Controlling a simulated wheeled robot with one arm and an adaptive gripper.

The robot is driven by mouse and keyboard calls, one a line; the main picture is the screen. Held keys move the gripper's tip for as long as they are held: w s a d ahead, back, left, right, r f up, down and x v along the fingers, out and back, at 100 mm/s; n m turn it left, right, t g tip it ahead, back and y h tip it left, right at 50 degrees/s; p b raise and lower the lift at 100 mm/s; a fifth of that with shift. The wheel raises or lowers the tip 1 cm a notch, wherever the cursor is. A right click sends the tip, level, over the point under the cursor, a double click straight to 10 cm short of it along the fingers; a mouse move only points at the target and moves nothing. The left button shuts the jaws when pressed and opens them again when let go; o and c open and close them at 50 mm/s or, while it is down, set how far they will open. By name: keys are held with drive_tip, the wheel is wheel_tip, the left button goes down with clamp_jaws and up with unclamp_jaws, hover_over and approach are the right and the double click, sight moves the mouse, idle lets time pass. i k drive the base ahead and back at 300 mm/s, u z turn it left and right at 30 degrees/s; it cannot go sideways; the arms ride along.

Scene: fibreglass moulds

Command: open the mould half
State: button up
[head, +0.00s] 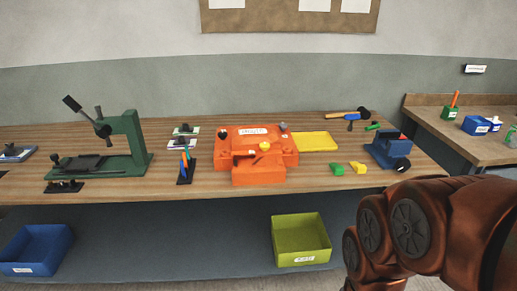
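An orange mould (247,144) sits on the wooden bench near the middle of the head view. Its top carries a white label, and a lower orange block stands out at its front. The picture is too small to tell the seam between the mould halves. My arm enters at the lower right, apart from the mould. My gripper is not in view.
A green press (129,140) stands on the left of the bench (75,191). A yellow tray (315,141) lies right of the mould, and a blue vice (388,152) farther right. Green and yellow blocks (358,167) lie in front. A yellow-green crate (300,239) and a blue crate (36,249) are below.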

sight(242, 143)
drive_tip(key=k, duration=0.65)
drive_tip(key=u, duration=0.6)
drive_tip(key=i, duration=1.65)
drive_tip(key=z, duration=0.6)
